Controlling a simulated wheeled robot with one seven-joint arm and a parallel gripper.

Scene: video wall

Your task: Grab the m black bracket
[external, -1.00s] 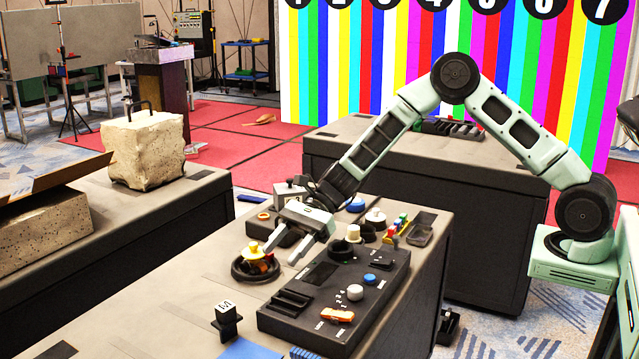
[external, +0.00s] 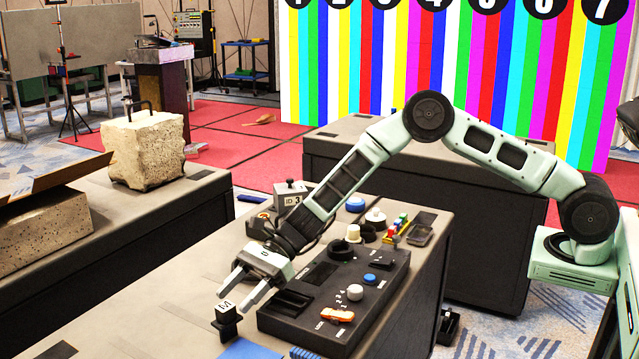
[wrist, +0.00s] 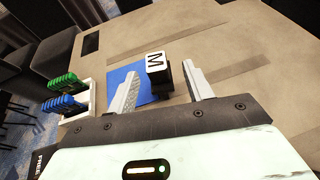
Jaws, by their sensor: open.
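The black bracket marked M (external: 225,318) stands on the table's near part, left of the black control panel. Its white M label is on top. In the wrist view the bracket (wrist: 158,72) shows beyond my fingertips, between their lines, closer to the right finger. My gripper (external: 245,294) is open and empty, just above and beside the bracket in the external view. In the wrist view the gripper (wrist: 160,87) has its two pale fingers spread apart. I cannot tell whether a finger touches the bracket.
The black control panel (external: 318,310) with knobs and an orange part lies right of the bracket. A blue mat (external: 248,350) is at the near edge. Green and blue clips (wrist: 62,92) stand at left in the wrist view. The table (external: 165,300) left of the bracket is mostly clear.

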